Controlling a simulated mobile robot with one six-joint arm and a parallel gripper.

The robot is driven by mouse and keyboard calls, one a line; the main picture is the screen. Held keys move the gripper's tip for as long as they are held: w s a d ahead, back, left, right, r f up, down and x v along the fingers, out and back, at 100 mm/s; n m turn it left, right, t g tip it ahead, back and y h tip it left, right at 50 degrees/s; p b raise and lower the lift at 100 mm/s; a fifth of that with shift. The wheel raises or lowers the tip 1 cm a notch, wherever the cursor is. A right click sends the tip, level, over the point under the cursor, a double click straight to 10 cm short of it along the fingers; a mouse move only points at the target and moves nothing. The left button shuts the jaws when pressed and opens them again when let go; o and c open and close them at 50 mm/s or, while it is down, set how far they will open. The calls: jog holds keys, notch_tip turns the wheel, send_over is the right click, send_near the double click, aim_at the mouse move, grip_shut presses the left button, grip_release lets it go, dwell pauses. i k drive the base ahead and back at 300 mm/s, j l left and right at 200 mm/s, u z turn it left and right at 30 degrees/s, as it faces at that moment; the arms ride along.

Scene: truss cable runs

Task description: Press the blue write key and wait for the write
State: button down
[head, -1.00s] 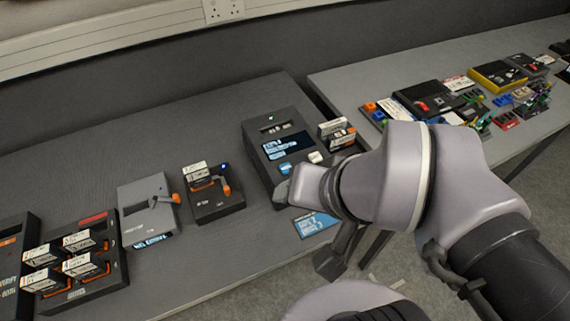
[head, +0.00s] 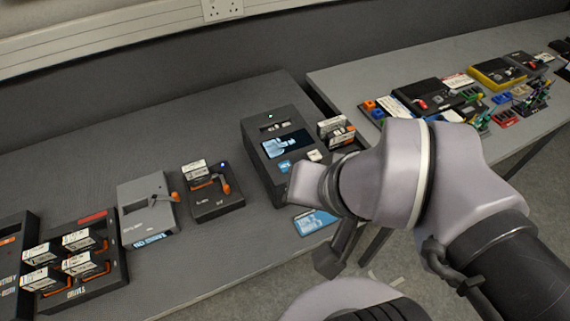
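The blue write key (head: 284,166) is on the sloped front of a dark writer unit (head: 258,150), below its lit screen (head: 287,143). A pale key (head: 314,155) is to its right. The screen shows light blue writing too blurred to read, and a small green light is lit on top. My light grey wrist end (head: 305,184) is just in front of and below the blue key, overlapping the unit's front edge. My gripper's fingers are hidden behind the wrist, so I cannot tell whether they touch the key.
A drive stack (head: 336,131) stands right of the writer, and a blue card (head: 315,221) lies in front. To the left are a dark dock (head: 215,205) holding a drive, a grey unit (head: 147,210) and a rack (head: 98,285) of several drives. A second table has electronics.

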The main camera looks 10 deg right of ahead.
aim_at(284, 166)
jog(key=j+z, duration=0.4)
jog(key=j, duration=0.15)
jog(key=k+j+z, duration=0.1)
jog(key=j+z, duration=0.3)
jog(key=j, duration=0.15)
